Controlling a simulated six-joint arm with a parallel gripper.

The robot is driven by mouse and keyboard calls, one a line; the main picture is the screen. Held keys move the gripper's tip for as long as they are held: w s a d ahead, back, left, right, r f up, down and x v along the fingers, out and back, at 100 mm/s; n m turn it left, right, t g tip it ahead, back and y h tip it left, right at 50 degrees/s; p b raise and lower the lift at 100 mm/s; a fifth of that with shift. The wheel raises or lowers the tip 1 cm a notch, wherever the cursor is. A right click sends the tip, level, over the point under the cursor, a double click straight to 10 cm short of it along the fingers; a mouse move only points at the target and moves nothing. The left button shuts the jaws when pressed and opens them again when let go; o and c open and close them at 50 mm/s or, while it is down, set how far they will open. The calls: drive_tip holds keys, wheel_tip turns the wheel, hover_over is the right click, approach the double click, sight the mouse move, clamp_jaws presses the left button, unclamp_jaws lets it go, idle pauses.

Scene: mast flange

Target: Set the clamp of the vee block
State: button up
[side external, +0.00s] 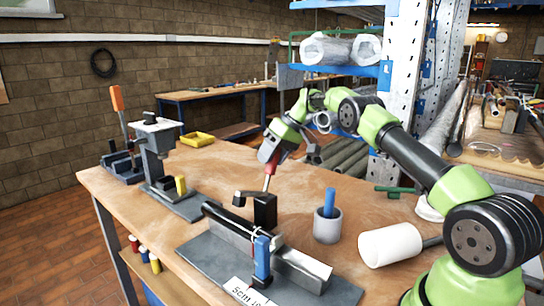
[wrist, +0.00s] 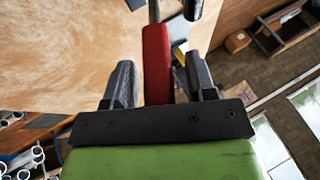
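The vee block (side external: 228,238) is a long grey block on a grey base plate (side external: 205,258) at the bench's front, with a dark bar (side external: 222,218) lying along it. A black clamp (side external: 264,211) stands behind it, its short arm reaching left over the bar. The clamp's red handle (side external: 268,157) is raised on a thin metal rod, near upright and slightly tilted. My gripper (side external: 277,146) is at this handle. In the wrist view the red handle (wrist: 157,65) lies between my gripper's two dark fingers (wrist: 160,78), with gaps visible on both sides. Contact cannot be told.
A blue upright piece (side external: 262,257) stands at the block's front. A press stand (side external: 158,150) is at left. Bench around the clamp's back is clear.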

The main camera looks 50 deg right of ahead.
drive_tip(key=v, duration=0.7)
drive_tip(key=shift+r, duration=0.2)
drive_tip(key=shift+s, duration=0.1)
